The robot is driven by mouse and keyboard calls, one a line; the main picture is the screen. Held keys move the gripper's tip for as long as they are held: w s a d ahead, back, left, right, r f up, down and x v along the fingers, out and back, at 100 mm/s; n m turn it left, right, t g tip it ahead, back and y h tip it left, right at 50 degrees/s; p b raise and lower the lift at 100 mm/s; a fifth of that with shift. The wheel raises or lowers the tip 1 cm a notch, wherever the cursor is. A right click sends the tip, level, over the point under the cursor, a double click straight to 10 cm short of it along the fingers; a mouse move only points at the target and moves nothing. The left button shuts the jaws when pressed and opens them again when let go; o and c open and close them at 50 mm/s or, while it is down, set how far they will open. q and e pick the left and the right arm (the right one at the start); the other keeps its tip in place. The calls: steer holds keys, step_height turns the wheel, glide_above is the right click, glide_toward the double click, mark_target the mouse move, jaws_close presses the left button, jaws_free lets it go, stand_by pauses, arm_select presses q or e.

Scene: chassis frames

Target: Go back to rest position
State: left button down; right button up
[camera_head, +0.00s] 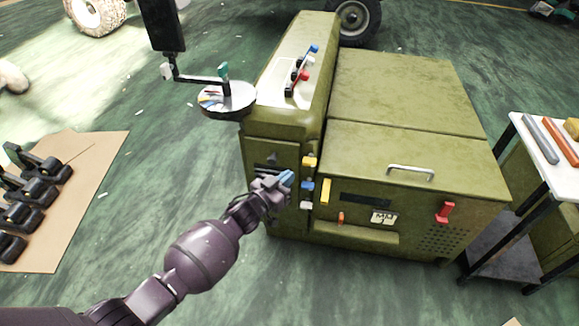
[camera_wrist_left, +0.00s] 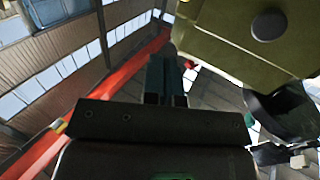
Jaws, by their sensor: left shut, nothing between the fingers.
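My left gripper (camera_head: 287,179) reaches in from the lower left of the head view and hangs in front of the green machine (camera_head: 395,85), near the colored switches on its front. Its fingers are shut with nothing between them. In the left wrist view the gripper (camera_wrist_left: 166,75) shows as two dark fingers side by side, and the olive machine body (camera_wrist_left: 235,30) is at the upper right. I cannot tell whether the fingertips touch the machine. My right gripper is in neither view.
A round tray (camera_head: 228,103) on a dark arm stands left of the machine. A white-topped table (camera_head: 530,170) with tools is at the right. A cardboard sheet (camera_head: 95,155) with black parts lies on the floor at the left.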

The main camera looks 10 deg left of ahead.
arm_select(q)
steer(key=s, duration=0.3)
steer(key=shift+f+p, duration=0.1)
steer(key=shift+p, duration=0.2)
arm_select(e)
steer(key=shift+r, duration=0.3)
arm_select(q)
steer(key=s+a+r+y+p, duration=0.2)
steer(key=s+a+r+y, duration=0.3)
steer(key=s+r, duration=0.15)
steer(key=s+a+f+n+g+y+p, duration=0.1)
steer(key=s+a, duration=0.3)
steer(key=s, duration=0.6)
steer(key=s+a+f+n+g+y+p, duration=0.1)
steer(key=s+a+n+g+p, duration=0.1)
steer(key=s, duration=0.9)
steer(key=s+a+f+n+g+y+p, duration=0.1)
steer(key=s+a, duration=0.4)
steer(key=s, duration=0.5)
steer(key=shift+s+a+f+n+y+p, duration=0.3)
steer(key=shift+n+y+p, duration=0.25)
steer(key=shift+p, duration=0.2)
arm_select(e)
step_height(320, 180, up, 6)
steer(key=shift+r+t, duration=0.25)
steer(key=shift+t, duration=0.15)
